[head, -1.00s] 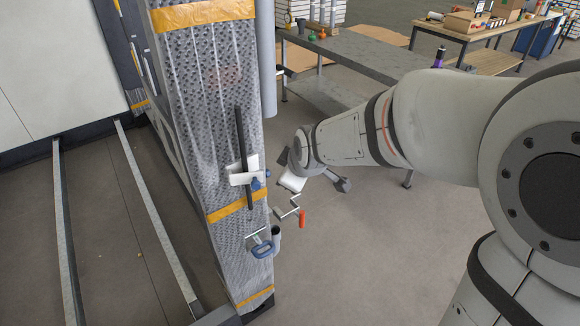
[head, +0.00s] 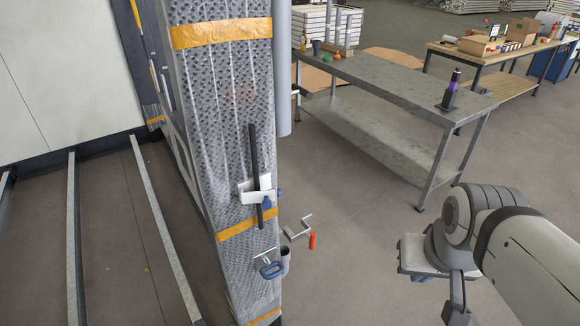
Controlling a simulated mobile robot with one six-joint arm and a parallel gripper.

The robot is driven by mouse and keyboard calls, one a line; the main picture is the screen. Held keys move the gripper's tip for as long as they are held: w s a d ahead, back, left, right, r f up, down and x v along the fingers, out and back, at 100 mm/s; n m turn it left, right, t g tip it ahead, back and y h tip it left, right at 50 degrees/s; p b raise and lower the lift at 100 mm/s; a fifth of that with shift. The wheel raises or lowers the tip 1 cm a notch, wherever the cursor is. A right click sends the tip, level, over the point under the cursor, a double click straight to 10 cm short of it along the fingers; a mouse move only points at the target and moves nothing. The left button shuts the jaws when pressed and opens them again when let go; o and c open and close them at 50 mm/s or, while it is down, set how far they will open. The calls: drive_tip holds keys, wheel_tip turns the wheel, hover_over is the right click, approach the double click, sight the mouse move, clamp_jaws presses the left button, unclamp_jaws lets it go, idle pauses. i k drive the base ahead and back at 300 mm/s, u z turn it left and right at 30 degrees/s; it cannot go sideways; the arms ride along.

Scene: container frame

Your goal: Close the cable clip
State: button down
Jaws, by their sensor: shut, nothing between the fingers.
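The white cable clip (head: 248,192) is on the front of the wrapped post (head: 222,120). A black cable (head: 254,150) runs upright through it. A white flap (head: 265,181) stands up at the clip's right side, and the clip looks open, though it is small in view. Small blue parts (head: 267,202) show at its lower right. My gripper (head: 456,312) is shut and empty at the lower right, well apart from the clip and post. Its fingertips are small and partly hard to make out.
A crank handle with a red grip (head: 312,241) sticks out right of the post, below the clip. A blue handle (head: 271,270) and a dark-mouthed tube (head: 284,262) are lower. A grey workbench (head: 395,88) stands behind. The floor between post and arm is clear.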

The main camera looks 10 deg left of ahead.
sight(266, 198)
drive_tip(key=z, duration=0.3)
drive_tip(key=k, duration=0.95)
drive_tip(key=u, duration=0.55)
drive_tip(key=i, duration=0.95)
drive_tip(key=u, duration=0.05)
